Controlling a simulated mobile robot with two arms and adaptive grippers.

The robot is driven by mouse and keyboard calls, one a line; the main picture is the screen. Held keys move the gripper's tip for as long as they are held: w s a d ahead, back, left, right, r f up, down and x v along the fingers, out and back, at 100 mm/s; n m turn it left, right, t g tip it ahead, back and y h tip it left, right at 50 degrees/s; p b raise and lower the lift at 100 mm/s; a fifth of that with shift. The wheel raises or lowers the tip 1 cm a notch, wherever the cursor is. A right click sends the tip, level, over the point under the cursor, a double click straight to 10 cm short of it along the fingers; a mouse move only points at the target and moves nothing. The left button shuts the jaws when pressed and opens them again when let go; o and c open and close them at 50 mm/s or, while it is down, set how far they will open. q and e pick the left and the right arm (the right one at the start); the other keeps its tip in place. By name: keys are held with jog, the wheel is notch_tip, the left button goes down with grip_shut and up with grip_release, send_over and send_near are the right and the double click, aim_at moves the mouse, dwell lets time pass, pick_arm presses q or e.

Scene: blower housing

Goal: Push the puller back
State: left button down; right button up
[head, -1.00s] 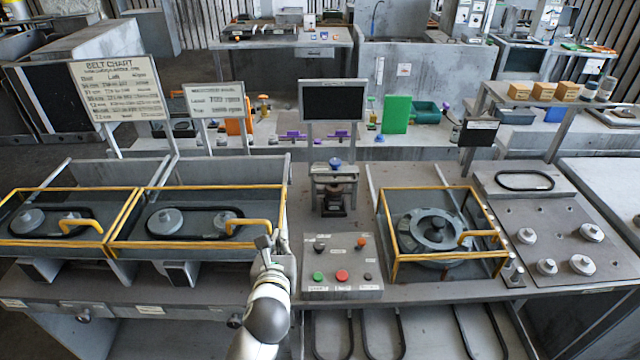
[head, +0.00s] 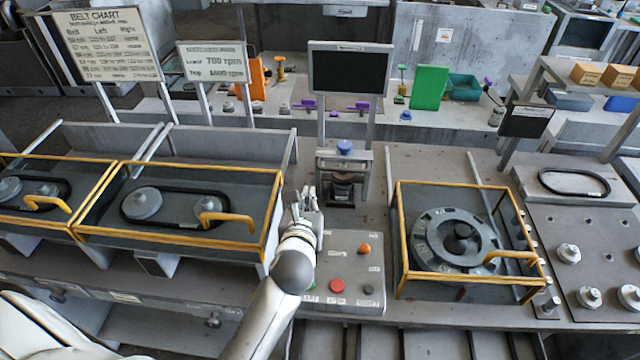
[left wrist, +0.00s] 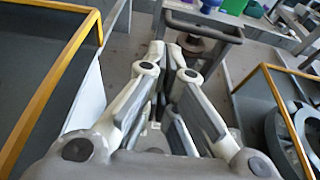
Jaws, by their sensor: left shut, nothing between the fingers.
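The puller seems to be the small grey frame (head: 361,162) with a blue knob (head: 344,147) on top, at the back middle of the bench. It holds a dark round part low inside. In the left wrist view its grey frame (left wrist: 222,31) stands just beyond my fingers, with a brownish round part (left wrist: 198,50) under it. My left gripper (head: 305,192) is shut and empty, in front and to the left of the frame, above the back left of the button panel. It appears apart from the frame. My right gripper is not in view.
The button panel (head: 347,265) lies below my left wrist. Yellow-railed guards stand close by: a belt box (head: 275,215) at left and a rotor box (head: 401,235) at right. A dark screen (head: 350,70) stands behind the frame. Bare bench shows right of the frame.

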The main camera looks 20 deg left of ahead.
pick_arm(q)
notch_tip(320, 180, down, 5)
jog(key=b, duration=0.4)
jog(key=shift+w, duration=0.1)
jog(key=shift+f, duration=0.15)
jog(key=shift+w+a, duration=0.15)
jog(key=shift+w, duration=0.35)
jog(key=p, duration=0.2)
send_near(317, 176)
jog(key=x, duration=0.5)
jog(key=shift+w+a+f, duration=0.1)
jog(key=shift+w+f, duration=0.05)
jog(key=shift+f, duration=0.25)
jog(key=shift+w+a, duration=0.15)
jog(key=shift+w, duration=0.35)
jog(key=shift+w, duration=0.1)
